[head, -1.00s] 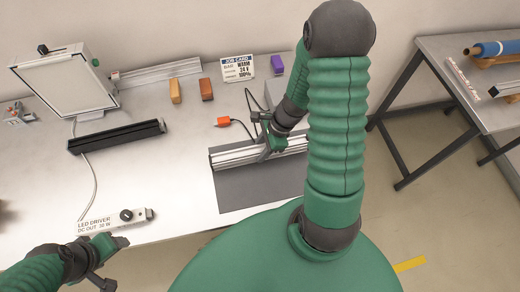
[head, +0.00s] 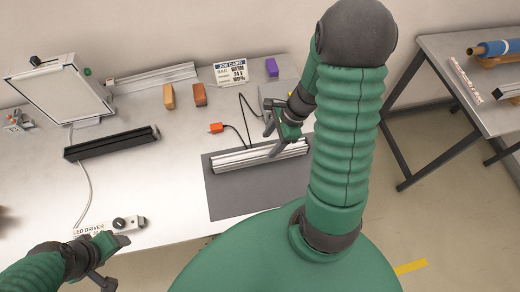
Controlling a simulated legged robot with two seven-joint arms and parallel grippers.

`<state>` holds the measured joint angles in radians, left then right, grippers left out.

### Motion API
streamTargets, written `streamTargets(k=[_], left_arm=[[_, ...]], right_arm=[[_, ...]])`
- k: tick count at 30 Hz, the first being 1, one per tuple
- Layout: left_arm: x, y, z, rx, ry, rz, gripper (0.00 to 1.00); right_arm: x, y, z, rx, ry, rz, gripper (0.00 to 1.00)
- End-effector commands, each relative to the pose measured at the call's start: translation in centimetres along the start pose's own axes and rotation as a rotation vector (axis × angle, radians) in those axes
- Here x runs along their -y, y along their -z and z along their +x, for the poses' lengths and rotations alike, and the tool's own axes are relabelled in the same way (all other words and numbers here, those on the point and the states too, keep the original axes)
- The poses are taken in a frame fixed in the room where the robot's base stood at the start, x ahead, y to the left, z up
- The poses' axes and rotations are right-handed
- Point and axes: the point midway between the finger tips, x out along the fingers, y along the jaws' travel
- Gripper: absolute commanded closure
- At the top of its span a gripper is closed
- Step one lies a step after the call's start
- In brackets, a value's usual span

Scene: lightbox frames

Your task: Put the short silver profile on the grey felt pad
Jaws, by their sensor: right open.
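The short silver profile (head: 232,161) lies on the grey felt pad (head: 236,198), along its back part, slanting up to the right. Its right end is close to my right arm in the picture. My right gripper (head: 271,138) is open just above and behind the profile, with nothing seen between its fingers. Whether a fingertip still touches the profile is hard to tell. My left gripper (head: 124,240) is at the front left, near the LED driver (head: 122,224). Its jaw gap is not clear. My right arm hides the right edge of the pad.
A black profile (head: 112,143) and a framed light panel (head: 58,100) are at the left.

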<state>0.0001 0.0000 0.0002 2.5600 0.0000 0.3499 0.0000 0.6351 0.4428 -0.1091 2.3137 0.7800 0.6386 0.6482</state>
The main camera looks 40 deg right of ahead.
Motion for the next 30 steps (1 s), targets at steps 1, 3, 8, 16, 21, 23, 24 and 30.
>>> streamTargets(k=[1, 3, 8, 16, 21, 23, 24, 30], left_arm=[[0.0, 0.1, -0.5, 0.0, 0.0, 0.001, 0.38], [0.0, 0.2, -0.7, 0.0, 0.0, 0.001, 0.38], [0.0, 0.2, -0.8, 0.0, 0.0, 0.0, 0.38], [0.0, 0.2, -0.8, 0.0, 0.0, 0.0, 0.38], [0.0, 0.2, -0.8, 0.0, 0.0, 0.0, 0.38], [0.0, 0.2, -0.8, 0.0, 0.0, 0.0, 0.38], [0.0, 0.2, -0.8, 0.0, 0.0, 0.0, 0.38], [0.0, 0.2, -0.8, 0.0, 0.0, 0.001, 0.38]], right_arm=[[0.1, -0.3, -1.6, -0.003, 0.006, -0.002, 0.42], [-0.1, -0.6, -3.0, -0.005, 0.005, -0.004, 0.42], [-0.5, -1.2, -4.9, -0.01, 0.003, -0.012, 0.42], [-4.0, -9.1, -3.0, -0.272, -0.139, -1.343, 0.42], [-5.1, -13.5, -2.4, -0.377, -0.168, -2.052, 0.42], [-5.1, -13.7, -2.4, -0.384, -0.169, -2.103, 0.42], [-5.1, -13.6, -2.4, -0.385, -0.17, -2.106, 0.42], [-5.1, -13.8, -2.3, -0.385, -0.173, -2.099, 0.42]])
